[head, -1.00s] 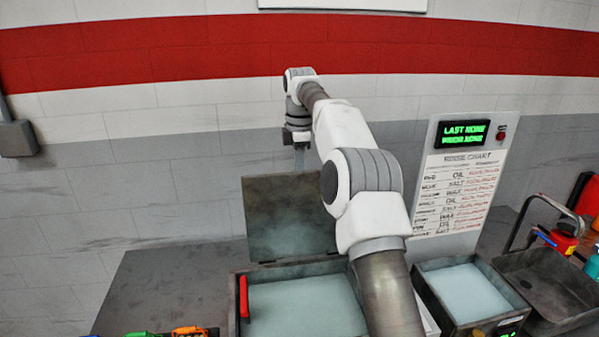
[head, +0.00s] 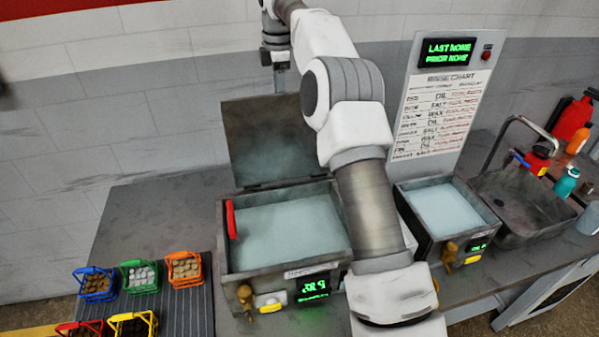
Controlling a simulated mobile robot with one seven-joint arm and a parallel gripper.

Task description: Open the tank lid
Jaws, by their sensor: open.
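The larger tank (head: 222,262) stands on the bench, full of pale liquid. Its dark metal lid (head: 262,140) stands raised at the back edge, leaning back towards the wall, so the tank is open. A red handle (head: 231,219) is at the tank's left rim. My gripper (head: 279,80) is open and empty, pointing down just above or behind the lid's top edge; I cannot tell whether it touches. My arm hides the tank's right side and part of the lid's right side.
A smaller open tank (head: 407,218) and a sink (head: 560,225) are at right, below a rinse chart panel (head: 440,112). Several coloured baskets, including a blue one (head: 95,284), stand on a ribbed mat (head: 198,312) at left. The bench behind them is clear.

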